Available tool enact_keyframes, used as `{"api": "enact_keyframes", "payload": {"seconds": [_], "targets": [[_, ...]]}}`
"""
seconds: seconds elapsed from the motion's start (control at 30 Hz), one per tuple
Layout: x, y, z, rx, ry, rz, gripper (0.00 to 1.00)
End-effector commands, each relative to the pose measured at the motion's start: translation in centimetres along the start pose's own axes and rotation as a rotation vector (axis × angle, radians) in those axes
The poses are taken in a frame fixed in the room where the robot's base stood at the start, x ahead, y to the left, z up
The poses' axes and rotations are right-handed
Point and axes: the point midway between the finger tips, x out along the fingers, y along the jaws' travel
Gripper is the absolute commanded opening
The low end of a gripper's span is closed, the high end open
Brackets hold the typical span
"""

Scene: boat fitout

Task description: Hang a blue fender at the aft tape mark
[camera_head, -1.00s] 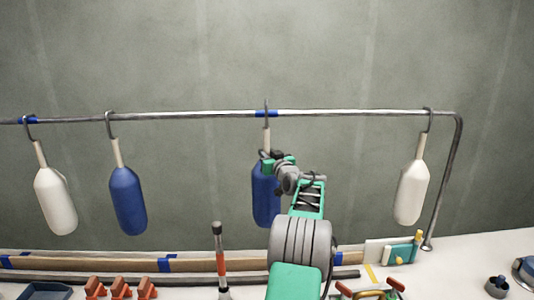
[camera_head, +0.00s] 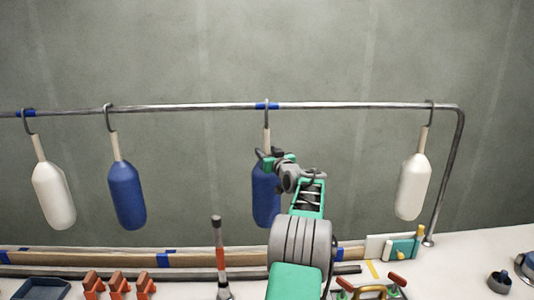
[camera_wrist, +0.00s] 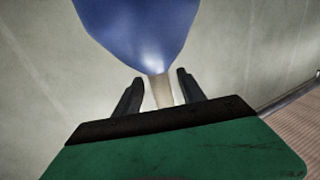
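A blue fender (camera_head: 265,196) hangs upright below the rail (camera_head: 190,107), its hook at a blue tape mark (camera_head: 267,106) right of the middle. My gripper (camera_head: 268,156) is at this fender's pale neck. In the wrist view the two fingers (camera_wrist: 160,92) stand on either side of the neck (camera_wrist: 160,91), with a gap on both sides. The blue body (camera_wrist: 140,28) fills the top of that view. In the head view my gripper partly covers the neck. Another blue fender (camera_head: 126,195) hangs left, away from tape. A second tape mark (camera_head: 25,113) is at the far left.
White fenders hang at the far left (camera_head: 54,195) and near the rail's right end (camera_head: 412,188). Below are orange clamps (camera_head: 118,285), an upright red-and-black-handled tool (camera_head: 220,260), a dark tray (camera_head: 42,289) and a teal block (camera_head: 402,248). The wall behind the rail is bare.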

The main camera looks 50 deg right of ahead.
Motion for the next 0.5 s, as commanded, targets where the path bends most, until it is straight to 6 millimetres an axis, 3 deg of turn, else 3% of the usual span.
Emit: {"api": "enact_keyframes", "payload": {"seconds": [0.27,0.5], "targets": [[-0.2,0.0,0.5,0.003,-0.006,0.001,0.48],[-4.0,0.1,0.5,0.0,-0.002,0.003,0.48]]}}
